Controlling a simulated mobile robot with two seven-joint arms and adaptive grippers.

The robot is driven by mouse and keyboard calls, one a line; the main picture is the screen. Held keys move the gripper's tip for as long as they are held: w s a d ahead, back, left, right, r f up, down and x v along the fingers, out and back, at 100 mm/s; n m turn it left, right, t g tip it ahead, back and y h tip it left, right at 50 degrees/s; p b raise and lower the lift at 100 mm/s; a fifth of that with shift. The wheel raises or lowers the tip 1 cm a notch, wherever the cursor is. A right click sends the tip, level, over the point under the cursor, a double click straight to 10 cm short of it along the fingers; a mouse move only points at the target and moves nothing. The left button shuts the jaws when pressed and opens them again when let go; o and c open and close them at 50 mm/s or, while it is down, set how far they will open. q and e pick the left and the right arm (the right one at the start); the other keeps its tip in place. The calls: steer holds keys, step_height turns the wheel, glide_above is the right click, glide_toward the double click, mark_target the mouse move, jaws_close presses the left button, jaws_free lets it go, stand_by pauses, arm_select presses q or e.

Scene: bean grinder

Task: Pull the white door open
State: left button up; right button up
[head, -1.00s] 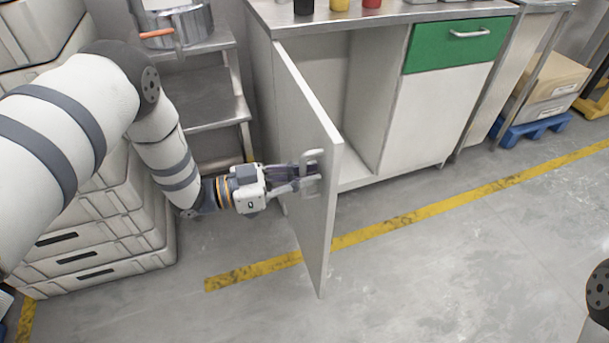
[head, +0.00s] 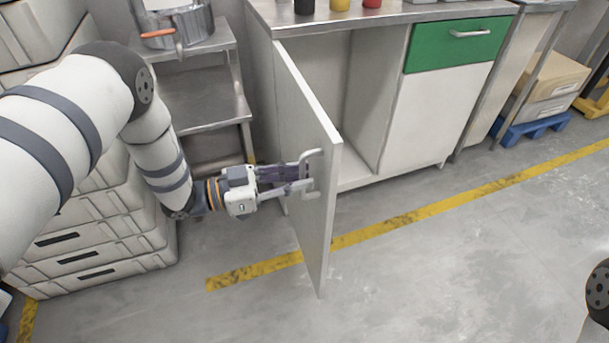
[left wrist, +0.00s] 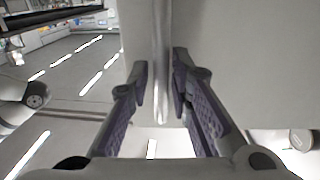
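The white door (head: 308,165) of the cabinet stands swung out, roughly square to the cabinet front, with the compartment behind it exposed. Its handle (head: 312,170) is on the face turned to my left arm. My left gripper (head: 302,176) is at the handle, with its fingers spread apart. In the left wrist view the handle (left wrist: 161,60) shows as a pale bar between the two purple-padded fingers (left wrist: 158,88), with a gap visible on at least one side. My right gripper is out of view.
A green drawer (head: 458,44) sits in the cabinet to the right of the open compartment. Metal steps (head: 205,100) and stacked grey crates (head: 95,245) stand left of the door. The floor in front, with a yellow line (head: 430,210), is clear.

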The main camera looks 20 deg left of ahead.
arm_select(q)
steer(key=v, duration=1)
steer(key=shift+s+a, duration=0.15)
steer(key=shift+s, duration=0.05)
steer(key=s+d+f+n+g+y+p, duration=0.45)
steer(key=s+f+n+y, duration=0.45)
steer(key=s+f+y, duration=0.25)
steer(key=s+r+n+g+y+p, duration=0.2)
steer(key=s+g, duration=0.6)
steer(key=s, duration=1.7)
steer(key=shift+s+a+r+g+y, duration=0.15)
steer(key=shift+r+g+y, duration=0.2)
steer(key=shift+r+y, duration=0.2)
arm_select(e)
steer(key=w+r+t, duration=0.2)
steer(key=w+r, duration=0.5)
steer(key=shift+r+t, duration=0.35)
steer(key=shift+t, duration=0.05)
